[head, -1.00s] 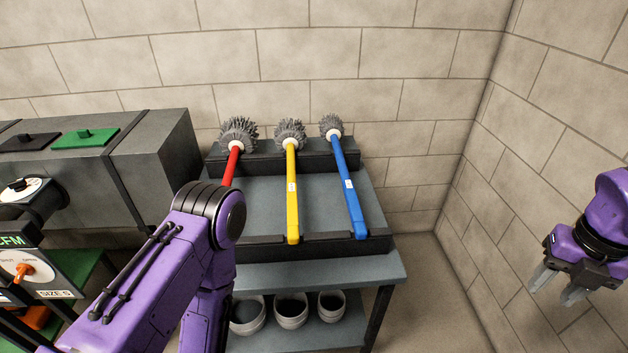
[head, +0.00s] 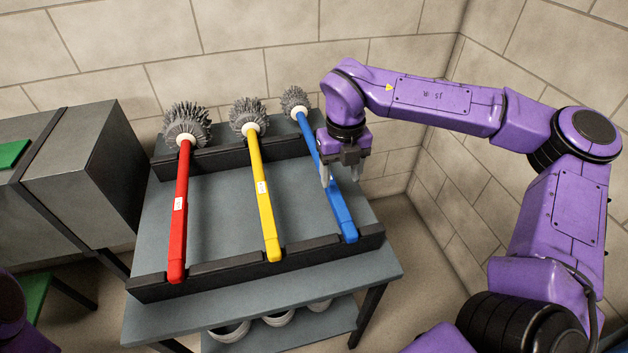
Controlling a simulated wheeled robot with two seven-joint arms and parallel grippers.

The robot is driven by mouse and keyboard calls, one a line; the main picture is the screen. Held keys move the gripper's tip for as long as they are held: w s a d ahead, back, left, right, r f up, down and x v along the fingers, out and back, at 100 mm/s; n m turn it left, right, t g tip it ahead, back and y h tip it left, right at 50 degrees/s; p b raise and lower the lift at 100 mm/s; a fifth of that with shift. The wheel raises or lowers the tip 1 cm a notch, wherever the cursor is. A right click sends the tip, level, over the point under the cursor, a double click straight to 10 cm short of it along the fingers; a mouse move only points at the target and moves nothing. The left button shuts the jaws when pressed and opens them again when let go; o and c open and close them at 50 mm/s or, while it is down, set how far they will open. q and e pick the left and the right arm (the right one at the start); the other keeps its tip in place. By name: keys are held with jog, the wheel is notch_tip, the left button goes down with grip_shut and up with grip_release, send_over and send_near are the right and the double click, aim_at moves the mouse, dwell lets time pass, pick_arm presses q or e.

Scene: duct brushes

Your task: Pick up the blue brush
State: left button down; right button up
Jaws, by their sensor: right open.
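The blue brush (head: 343,217) lies on the rack at the right of three brushes, its grey bristle head at the back and its handle end on the front rail. My right gripper (head: 340,184) is open above the middle of the blue handle, fingers pointing down, one on either side of it as seen here. Whether the fingers touch the handle cannot be told. The gripper and wrist hide part of the handle. My left gripper is out of view; only a bit of purple, my left arm, shows at the lower left edge.
A yellow brush (head: 265,200) and a red brush (head: 179,225) lie left of the blue one on the grey rack table (head: 218,215). Black notched rails (head: 220,272) run front and back. Pots (head: 229,329) stand on the lower shelf. A grey duct box (head: 85,175) stands at left; block walls enclose the corner.

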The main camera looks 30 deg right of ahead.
aim_at(337, 198)
jog(key=shift+s+d+f, duration=0.1)
jog(key=shift+s+f, duration=0.1)
jog(key=shift+f, duration=1)
jog(key=f, duration=0.3)
jog(key=f+p, duration=0.1)
jog(key=f, duration=0.1)
jog(key=shift+a+f, duration=0.15)
jog(key=shift+a, duration=0.2)
grip_shut()
